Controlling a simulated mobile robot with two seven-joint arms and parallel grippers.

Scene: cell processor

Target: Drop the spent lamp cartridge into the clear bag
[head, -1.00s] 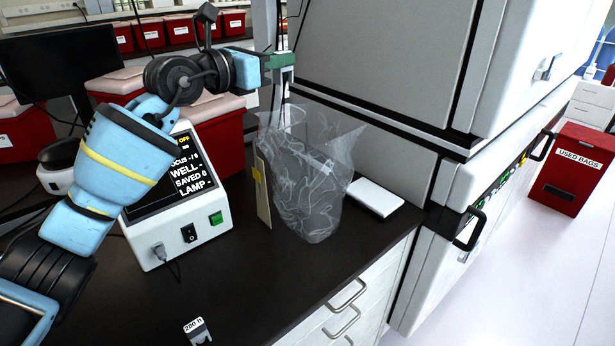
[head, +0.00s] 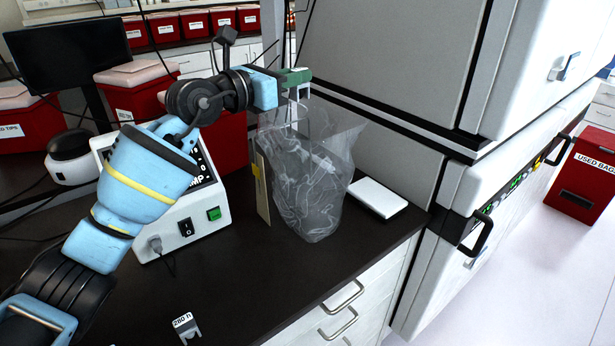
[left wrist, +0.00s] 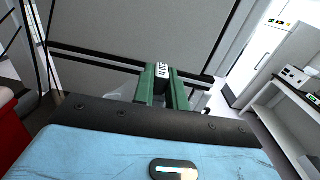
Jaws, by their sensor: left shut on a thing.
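My left gripper (head: 298,79), with green fingers, is above the open top of the clear bag. It is shut on a lamp cartridge, whose white label (left wrist: 162,70) shows between the fingers in the left wrist view; its number is hard to read. In the head view the cartridge is mostly hidden, with a pale part (head: 297,93) just below the fingers. The clear bag (head: 312,195) stands open and crumpled on the dark counter. Another small cartridge (head: 187,328), labelled 280 h, lies at the counter's front. My right gripper is not in view.
A tan card (head: 262,190) stands against the bag's left side. A white flat box (head: 377,198) lies to its right. The lamp unit (head: 190,229) stands left, partly behind my arm. The large grey cabinet (head: 385,60) rises behind. A red used-bags bin (head: 587,180) is far right.

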